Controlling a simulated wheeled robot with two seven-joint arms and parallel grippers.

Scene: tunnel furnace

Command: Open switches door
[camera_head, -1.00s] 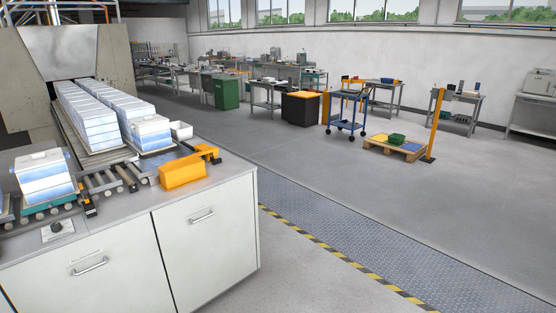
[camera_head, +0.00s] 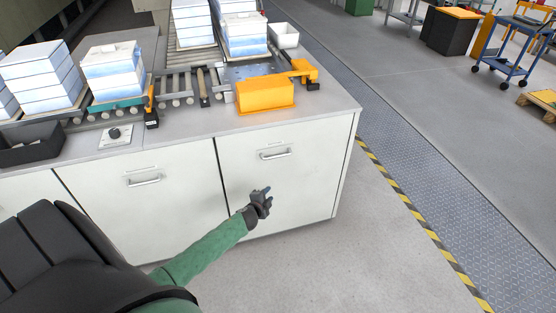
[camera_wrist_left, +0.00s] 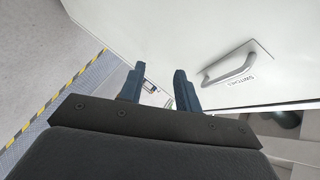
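In the left wrist view a bar handle (camera_wrist_left: 230,66) sits on a white panel beside upside-down lettering that seems to read "SWITCHES". The left door (camera_head: 140,215) is also closed, with its own handle (camera_head: 143,180). My left gripper (camera_head: 264,192) is in front of the right door, below its handle and apart from it. Its two fingers (camera_wrist_left: 160,84) are spread with nothing held. My right gripper is out of view.
On the countertop are an orange box (camera_head: 265,96), a roller conveyor (camera_head: 180,84) with stacked white-blue blocks (camera_head: 113,72), a rotary knob (camera_head: 115,133) and a dark tray (camera_head: 30,143). Open floor and a yellow-black strip (camera_head: 420,220) lie right of the cabinet.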

